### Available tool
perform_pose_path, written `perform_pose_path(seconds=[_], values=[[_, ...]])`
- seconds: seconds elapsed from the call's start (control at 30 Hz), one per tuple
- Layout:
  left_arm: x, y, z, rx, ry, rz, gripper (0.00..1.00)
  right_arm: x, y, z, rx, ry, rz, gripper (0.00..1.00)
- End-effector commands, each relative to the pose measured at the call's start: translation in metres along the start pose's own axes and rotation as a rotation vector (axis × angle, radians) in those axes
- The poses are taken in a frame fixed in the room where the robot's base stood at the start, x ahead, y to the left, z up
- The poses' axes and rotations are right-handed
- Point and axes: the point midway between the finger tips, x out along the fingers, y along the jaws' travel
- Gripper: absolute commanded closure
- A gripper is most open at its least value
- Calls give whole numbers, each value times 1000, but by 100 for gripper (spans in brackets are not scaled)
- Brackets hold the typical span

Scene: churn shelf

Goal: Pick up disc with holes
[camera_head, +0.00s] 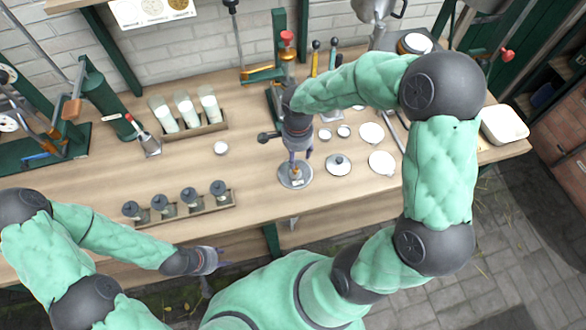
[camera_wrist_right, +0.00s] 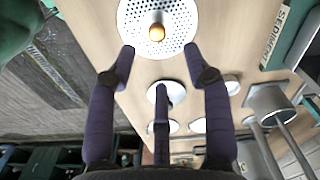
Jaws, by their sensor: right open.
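The disc with holes (camera_head: 297,181) lies on the wooden bench in the head view, directly under my right gripper. The right wrist view shows it as a pale perforated disc (camera_wrist_right: 178,22) with a small wooden knob (camera_wrist_right: 157,32) at its middle. My right gripper (camera_head: 298,158) points down over the disc and partly hides it. In the right wrist view, my right gripper's fingers (camera_wrist_right: 158,52) are apart with nothing between them, and the tips are close to the disc's edge. My left gripper (camera_head: 220,262) is low at the bench's front edge, away from the disc; its fingers are too small to read.
A lidded disc (camera_head: 338,164) and a plain white disc (camera_head: 382,162) lie to the right of the disc with holes. A rack of dark-topped jars (camera_head: 190,200) and a rack of white-filled tubes (camera_head: 187,113) stand to the left. Bare bench (camera_head: 255,190) lies between.

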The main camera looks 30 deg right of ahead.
Motion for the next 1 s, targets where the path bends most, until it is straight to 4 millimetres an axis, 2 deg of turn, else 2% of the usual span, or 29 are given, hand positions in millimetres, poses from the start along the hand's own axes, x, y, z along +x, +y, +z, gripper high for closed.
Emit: perform_pose_path(seconds=[0.03, 0.1, 0.47, 0.73, 1.0], values=[[4, -1, 0, 0, -1, 0, 60, 11, 1, 0, 0, -1, 4, 49], [6, -2, 0, 0, -1, 0, 60, 20, 0, 0, 2, -1, 2, 49], [11, -4, 0, 0, 0, 0, 60, 42, 0, 2, 1, -1, 1, 49], [22, -8, -1, 0, 0, 0, 60, 79, 1, 6, -1, -1, 2, 49], [23, -8, -1, 0, 0, 0, 60, 85, 0, 6, 1, -1, -1, 49]])
